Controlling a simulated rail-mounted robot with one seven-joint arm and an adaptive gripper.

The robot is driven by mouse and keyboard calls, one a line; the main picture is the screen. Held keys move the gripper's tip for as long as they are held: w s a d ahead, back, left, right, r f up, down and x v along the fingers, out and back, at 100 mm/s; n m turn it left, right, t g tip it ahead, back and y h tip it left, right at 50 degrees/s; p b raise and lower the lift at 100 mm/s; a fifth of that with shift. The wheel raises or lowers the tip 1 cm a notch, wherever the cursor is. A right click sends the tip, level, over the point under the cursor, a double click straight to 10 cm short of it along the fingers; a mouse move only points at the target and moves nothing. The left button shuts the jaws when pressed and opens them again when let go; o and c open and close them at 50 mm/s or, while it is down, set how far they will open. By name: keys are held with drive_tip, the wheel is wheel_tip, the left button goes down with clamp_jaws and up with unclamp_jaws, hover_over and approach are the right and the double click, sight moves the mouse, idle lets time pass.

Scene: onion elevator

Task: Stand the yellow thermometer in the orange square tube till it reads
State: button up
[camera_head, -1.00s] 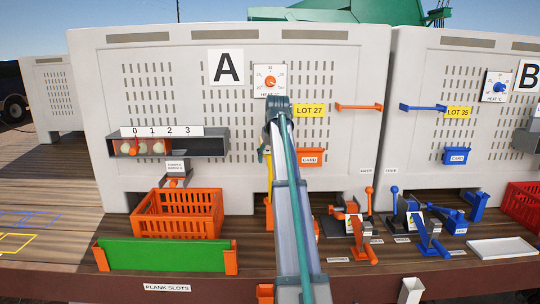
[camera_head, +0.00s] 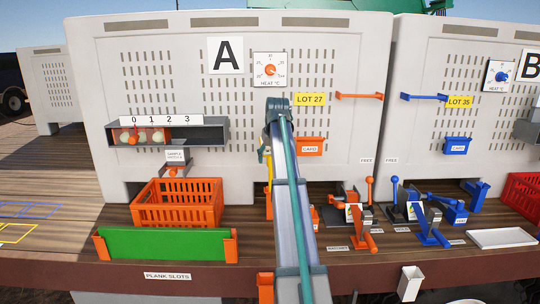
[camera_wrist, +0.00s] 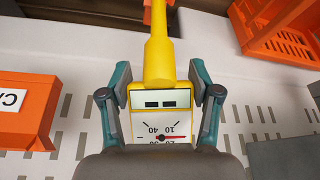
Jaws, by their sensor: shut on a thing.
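The yellow thermometer (camera_wrist: 160,98) fills the middle of the wrist view. My gripper (camera_wrist: 160,76) is shut on its head, one finger at each side. Its small display shows only dashes, above a dial with a red needle. Its yellow stem points away to the top edge, where a bit of orange (camera_wrist: 147,12) shows beside it. In the head view my arm hides most of the thermometer. An orange piece that looks like the square tube (camera_head: 269,205) stands at the panel's foot. I cannot tell whether the stem tip is inside it.
An orange card box (camera_head: 309,147) hangs on panel A to the right of my arm. An orange crate (camera_head: 178,212) and a green plank (camera_head: 165,247) lie to the left. Orange levers and clamps (camera_head: 352,212) stand close on the right.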

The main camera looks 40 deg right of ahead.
sight(270, 169)
drive_tip(key=shift+f+b, duration=0.65)
drive_tip(key=shift+f, duration=2.15)
drive_tip(key=o, duration=1.6)
drive_tip(key=shift+o, duration=0.2)
